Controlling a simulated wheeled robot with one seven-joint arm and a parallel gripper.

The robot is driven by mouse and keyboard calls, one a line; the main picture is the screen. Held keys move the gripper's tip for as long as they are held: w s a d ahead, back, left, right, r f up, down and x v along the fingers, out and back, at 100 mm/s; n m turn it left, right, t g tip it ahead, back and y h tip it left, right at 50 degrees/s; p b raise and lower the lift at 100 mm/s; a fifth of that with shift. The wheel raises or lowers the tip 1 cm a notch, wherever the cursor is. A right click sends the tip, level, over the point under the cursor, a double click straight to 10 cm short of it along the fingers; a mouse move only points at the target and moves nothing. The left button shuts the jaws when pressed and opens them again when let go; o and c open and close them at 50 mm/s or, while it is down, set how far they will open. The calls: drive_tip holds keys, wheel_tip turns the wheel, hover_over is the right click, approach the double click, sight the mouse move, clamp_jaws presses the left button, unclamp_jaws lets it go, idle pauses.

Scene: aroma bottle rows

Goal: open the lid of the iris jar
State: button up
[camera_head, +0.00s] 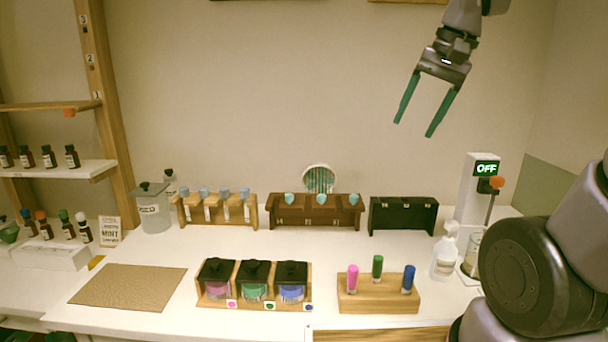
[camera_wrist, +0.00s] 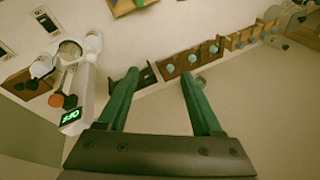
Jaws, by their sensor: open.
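Three jars with black lids stand in a wooden holder (camera_head: 262,306) at the front middle of the counter. Their contents look magenta (camera_head: 217,288), green (camera_head: 254,291) and blue-violet (camera_head: 291,292). All three lids are closed. I cannot read any name on them, so I cannot tell which is the iris jar. My gripper (camera_head: 413,128) is high in front of the back wall, up and to the right of the jars. Its green fingers are spread and empty; they also show in the wrist view (camera_wrist: 160,80).
A wooden block (camera_head: 378,304) with pink, green and blue bottles stands right of the jars. A pump bottle (camera_head: 444,256) and a white device reading OFF (camera_head: 475,195) are farther right. Racks (camera_head: 315,222) line the back. A brown mat (camera_head: 128,288) lies left.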

drive_tip(key=s+d+r+t, duration=0.1)
drive_tip(key=s+d+t, duration=0.2)
drive_tip(key=s+t, duration=0.1)
drive_tip(key=m+g, duration=0.4)
drive_tip(key=g, duration=0.6)
hover_over(291, 263)
drive_tip(key=w+d, duration=0.3)
drive_tip(key=d, duration=0.1)
wheel_tip(291, 263, down, 20)
drive_tip(key=shift+y, duration=0.3)
drive_tip(key=x, duration=1.1)
drive_tip(key=shift+w+a+r, duration=0.1)
drive_tip(key=shift+a, duration=0.05)
clamp_jaws()
